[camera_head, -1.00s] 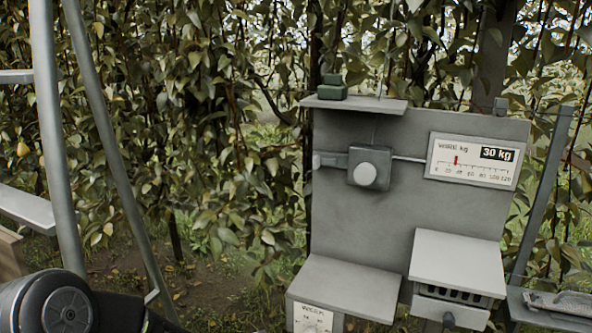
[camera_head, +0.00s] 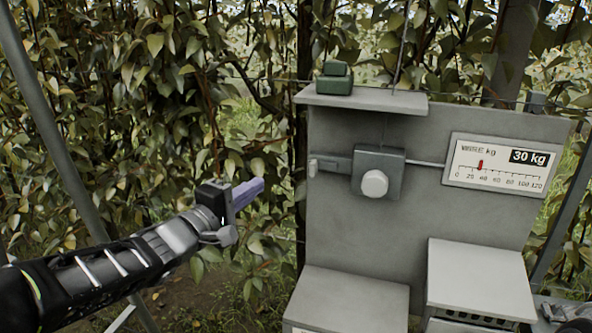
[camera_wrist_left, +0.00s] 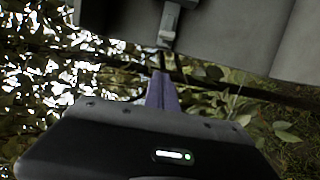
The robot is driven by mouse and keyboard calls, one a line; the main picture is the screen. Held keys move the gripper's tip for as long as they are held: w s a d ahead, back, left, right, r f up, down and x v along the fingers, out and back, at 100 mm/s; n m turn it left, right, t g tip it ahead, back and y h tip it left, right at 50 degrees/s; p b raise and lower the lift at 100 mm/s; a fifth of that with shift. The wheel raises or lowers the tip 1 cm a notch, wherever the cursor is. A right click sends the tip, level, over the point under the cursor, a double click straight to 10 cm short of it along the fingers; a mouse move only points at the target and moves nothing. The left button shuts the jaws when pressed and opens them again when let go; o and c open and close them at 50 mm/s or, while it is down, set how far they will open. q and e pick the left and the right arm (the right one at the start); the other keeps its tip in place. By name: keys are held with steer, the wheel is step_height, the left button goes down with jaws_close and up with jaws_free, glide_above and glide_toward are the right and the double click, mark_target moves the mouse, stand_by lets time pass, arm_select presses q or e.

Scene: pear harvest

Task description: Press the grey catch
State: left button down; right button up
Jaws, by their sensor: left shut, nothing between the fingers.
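A small light grey tab (camera_head: 313,167), which looks like the catch, sits at the left end of a grey bar on the upright grey panel (camera_head: 340,225). The bar runs right to a grey box with a round white knob (camera_head: 374,183). The tab also shows near the top of the left wrist view (camera_wrist_left: 169,20). My left gripper (camera_head: 262,187) has purple fingers, shut and empty, left of the tab and a little lower, apart from it. The fingers also show in the left wrist view (camera_wrist_left: 161,82), pointing toward the tab. My right gripper is not in view.
A wire gauge (camera_head: 501,166) reading 30 kg is on the panel's right. A green block (camera_head: 334,78) stands on the top ledge (camera_head: 385,100). Two grey boxes jut out below (camera_head: 350,300) (camera_head: 480,275). Leafy branches fill the left; metal poles stand at both sides.

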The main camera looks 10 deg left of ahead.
arm_select(q)
steer(key=shift+w+a, duration=0.1)
glide_toward(321, 168)
steer(key=w+a, duration=0.5)
steer(key=w, duration=0.1)
steer(key=d, duration=0.2)
steer(key=s+d, duration=0.1)
steer(key=shift+d+r, duration=0.3)
steer(key=shift+r, duration=0.05)
